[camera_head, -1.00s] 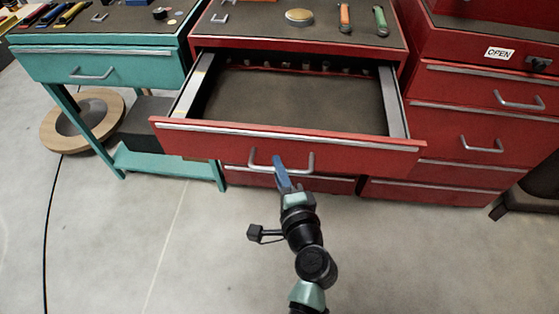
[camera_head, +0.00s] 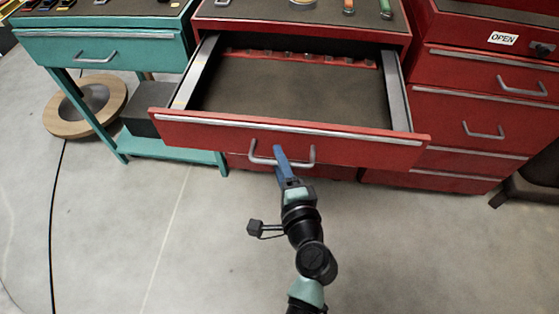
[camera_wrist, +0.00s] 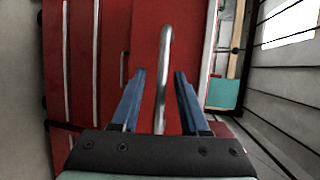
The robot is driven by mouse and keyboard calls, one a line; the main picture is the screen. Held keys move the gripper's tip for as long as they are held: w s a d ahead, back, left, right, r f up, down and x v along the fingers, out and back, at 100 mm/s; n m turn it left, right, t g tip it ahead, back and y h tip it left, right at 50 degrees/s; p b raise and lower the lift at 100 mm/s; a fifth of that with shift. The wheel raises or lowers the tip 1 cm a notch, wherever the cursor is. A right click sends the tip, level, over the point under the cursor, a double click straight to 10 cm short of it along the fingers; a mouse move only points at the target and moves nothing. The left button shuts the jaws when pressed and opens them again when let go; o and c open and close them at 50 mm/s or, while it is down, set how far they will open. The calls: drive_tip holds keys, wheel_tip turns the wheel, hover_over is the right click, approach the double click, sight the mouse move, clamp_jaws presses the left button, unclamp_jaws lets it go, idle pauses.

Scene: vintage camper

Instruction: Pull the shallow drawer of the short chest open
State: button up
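The short red chest (camera_head: 300,32) stands in the middle of the head view. Its shallow top drawer (camera_head: 290,135) is pulled well out, showing an empty-looking dark floor (camera_head: 300,90) and metal side rails. The drawer's silver bar handle (camera_head: 262,160) is on the red front. My gripper (camera_head: 279,152) is at the handle's middle. In the wrist view the handle (camera_wrist: 165,45) runs between the two blue fingers of my gripper (camera_wrist: 160,75), with a visible gap on each side. The fingers are open around the bar.
A teal table with a drawer (camera_head: 100,50) stands left, with a round wooden-rimmed disc (camera_head: 75,122) on the floor by its legs. A taller red chest (camera_head: 470,100) with an OPEN sign (camera_head: 503,38) stands right. Grey floor (camera_head: 200,265) in front is clear; a dark cable crosses it at left.

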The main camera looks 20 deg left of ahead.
drive_tip(key=v, duration=1.3)
drive_tip(key=w+d+r+n+t+h, duration=0.1)
drive_tip(key=w+r+n+t, duration=0.2)
drive_tip(key=r, duration=0.7)
drive_tip(key=w+d+r+n+t+h, duration=0.25)
drive_tip(key=w+r, duration=0.25)
drive_tip(key=r, duration=0.5)
drive_tip(key=w+d+r+n+t+h, duration=0.1)
drive_tip(key=w+r+n+t, duration=0.2)
drive_tip(key=r, duration=0.6)
drive_tip(key=s+d+r+n+t+h, duration=0.1)
drive_tip(key=s+r+t+h, duration=0.3)
drive_tip(key=r, duration=0.9)
drive_tip(key=s+d+r+n+t+h, duration=0.25)
drive_tip(key=s+r, duration=0.35)
drive_tip(key=r, duration=0.7)
wheel_tip(320, 180, up, 17)
drive_tip(key=m+y+p, duration=0.1)
drive_tip(key=p, duration=1.7)
drive_tip(key=shift+w+a, duration=0.45)
